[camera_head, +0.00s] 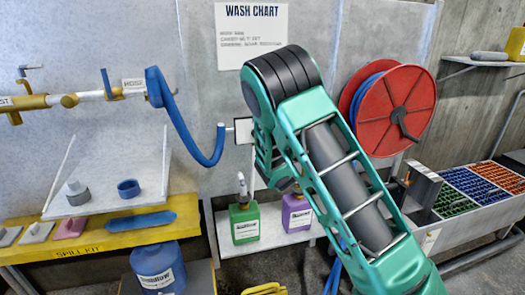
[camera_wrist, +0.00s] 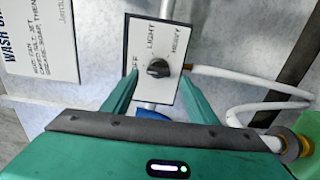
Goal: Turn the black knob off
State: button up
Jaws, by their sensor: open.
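The black knob (camera_wrist: 158,68) sits on a white plate (camera_wrist: 149,92) marked with LIGHT, HEAVY and a partly covered word at the left, ending in F. I cannot tell clearly which mark the knob points to. My gripper (camera_wrist: 159,78) is open, with one green finger on each side of the knob in the wrist view. Whether either finger touches the knob cannot be told. In the head view the plate (camera_head: 243,131) shows only in part beside my arm, which hides the knob.
A blue hose (camera_head: 184,125) hangs left of the plate. A red hose reel (camera_head: 400,108) is on the wall to the right. Green (camera_head: 244,222) and purple (camera_head: 296,213) jugs stand on a low shelf below. A wash chart (camera_head: 252,36) hangs above.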

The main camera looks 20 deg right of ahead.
jog(key=s, duration=0.6)
jog(key=shift+s, duration=0.2)
jog(key=s+d+r+m+g+h, duration=0.1)
jog(key=s+d+m+g+h, duration=0.2)
jog(key=s+d+m, duration=0.5)
jog(key=s+d+m+g+h, duration=0.2)
jog(key=d+m+g+h, duration=0.2)
jog(key=d, duration=0.8)
jog(key=s+d+f+m+g+y, duration=0.1)
jog(key=s+d+m+g, duration=0.2)
jog(key=s, duration=0.5)
jog(key=s+d+m+g, duration=0.2)
jog(key=s+m, duration=0.1)
jog(key=s, duration=0.5)
jog(key=s+a+r+m+g+y, duration=0.1)
jog(key=s+a+m+g+y, duration=0.2)
jog(key=s, duration=1)
jog(key=s+a+m+g+y, duration=0.3)
jog(key=s+a, duration=0.2)
jog(key=s, duration=0.9)
jog(key=shift+a+r+m, duration=0.3)
jog(key=shift+r, duration=0.05)
